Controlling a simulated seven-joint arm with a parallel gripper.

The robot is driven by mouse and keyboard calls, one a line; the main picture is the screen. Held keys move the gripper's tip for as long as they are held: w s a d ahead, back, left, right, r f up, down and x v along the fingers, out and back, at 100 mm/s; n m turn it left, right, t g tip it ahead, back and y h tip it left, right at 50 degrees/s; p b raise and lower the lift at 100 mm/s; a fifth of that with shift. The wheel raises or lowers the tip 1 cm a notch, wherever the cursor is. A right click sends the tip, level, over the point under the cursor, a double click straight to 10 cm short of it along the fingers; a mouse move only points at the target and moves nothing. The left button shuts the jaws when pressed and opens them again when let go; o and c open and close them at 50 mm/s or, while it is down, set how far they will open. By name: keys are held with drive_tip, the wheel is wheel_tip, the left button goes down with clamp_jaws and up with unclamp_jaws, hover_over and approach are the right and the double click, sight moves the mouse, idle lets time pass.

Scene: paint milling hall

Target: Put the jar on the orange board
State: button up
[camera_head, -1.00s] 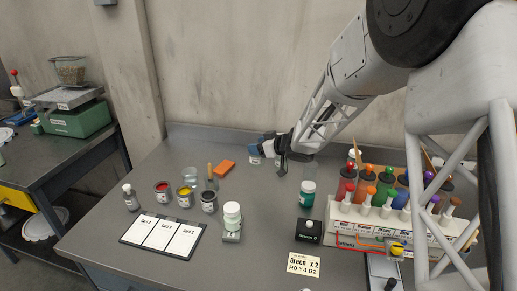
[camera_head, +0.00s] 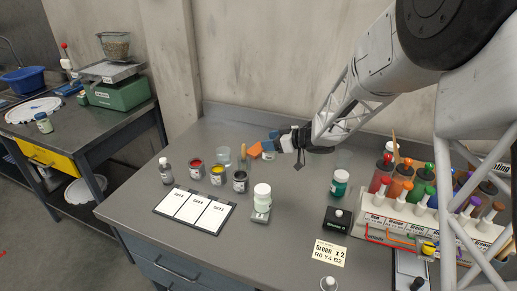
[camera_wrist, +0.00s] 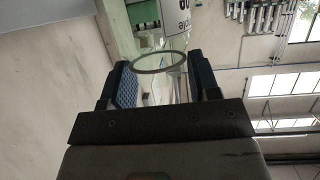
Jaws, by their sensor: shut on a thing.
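My gripper (camera_head: 282,145) is at the back of the bench, shut on a small jar (camera_head: 268,153) with a pale label, partly hidden by the blue-padded fingers. In the wrist view, my gripper (camera_wrist: 161,78) has the jar between its two fingers, with a round rim (camera_wrist: 160,72) and clear-looking walls.
Open paint cans (camera_head: 217,176), a clear beaker (camera_head: 223,156) and a brush stand left of the board. A white jar (camera_head: 262,196), a teal jar (camera_head: 340,184) and a rack of colour bottles (camera_head: 400,215) stand nearer or to the right. The bench's back-left area is clear.

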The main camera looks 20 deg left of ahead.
drive_tip(key=shift+s+a+f+n+g, duration=0.25)
drive_tip(key=shift+s+a+n+g, duration=0.15)
drive_tip(key=shift+s+a+g, duration=0.15)
drive_tip(key=w+a+f, duration=0.1)
drive_tip(key=w+a, duration=0.7)
drive_tip(key=w, duration=0.5)
drive_tip(key=shift+w+a+f, duration=0.2)
drive_tip(key=shift+a+f, duration=0.1)
drive_tip(key=shift+f, duration=1.7)
drive_tip(key=shift+f, duration=0.2)
